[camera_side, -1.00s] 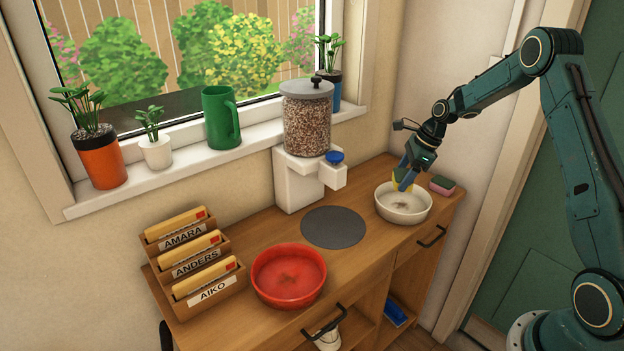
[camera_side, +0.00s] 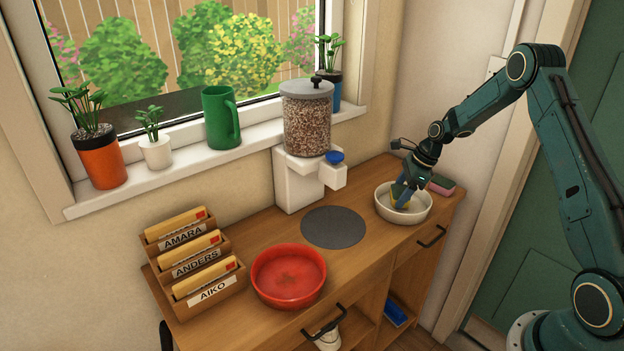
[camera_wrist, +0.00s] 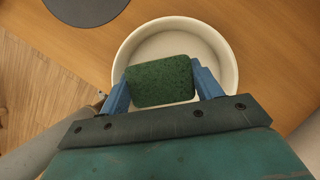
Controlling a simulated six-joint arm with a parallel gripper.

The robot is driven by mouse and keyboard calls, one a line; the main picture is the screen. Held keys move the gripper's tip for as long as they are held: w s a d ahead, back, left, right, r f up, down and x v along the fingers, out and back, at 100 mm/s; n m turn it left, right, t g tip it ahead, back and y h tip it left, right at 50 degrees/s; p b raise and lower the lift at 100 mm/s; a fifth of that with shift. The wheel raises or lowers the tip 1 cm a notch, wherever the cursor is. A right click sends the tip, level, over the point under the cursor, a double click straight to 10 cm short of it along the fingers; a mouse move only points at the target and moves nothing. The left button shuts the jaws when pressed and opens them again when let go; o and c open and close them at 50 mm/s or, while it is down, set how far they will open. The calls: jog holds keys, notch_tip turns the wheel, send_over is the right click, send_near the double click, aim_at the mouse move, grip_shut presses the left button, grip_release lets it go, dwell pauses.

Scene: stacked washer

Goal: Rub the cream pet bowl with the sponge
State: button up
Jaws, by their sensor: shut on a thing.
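The cream pet bowl (camera_side: 412,217) stands on the right part of the wooden counter. It fills the upper middle of the wrist view (camera_wrist: 229,67). My gripper (camera_side: 402,198) points down into the bowl. Its blue fingers (camera_wrist: 160,84) are shut on a sponge, one on each side. The sponge shows its dark green face (camera_wrist: 160,82) in the wrist view, over the inside of the bowl. In the side view only a bit of its yellow side shows between the fingers. Whether it touches the bowl's floor is hard to tell.
A pink and green sponge (camera_side: 441,184) lies behind the bowl at right. A grey round mat (camera_side: 333,227) and a red bowl (camera_side: 289,277) lie to the left. The food dispenser (camera_side: 306,130) stands at the wall. A letter rack (camera_side: 195,262) stands far left.

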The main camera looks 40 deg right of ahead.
aim_at(401, 191)
jog(key=shift+f, duration=0.5)
jog(key=shift+d+f, duration=0.7)
jog(key=shift+s+d, duration=0.15)
jog(key=shift+d, duration=0.95)
jog(key=shift+a, duration=1.5)
jog(key=shift+a+r, duration=0.2)
jog(key=shift+r, duration=0.35)
jog(key=shift+a+r, duration=0.15)
jog(key=shift+r, duration=3.3)
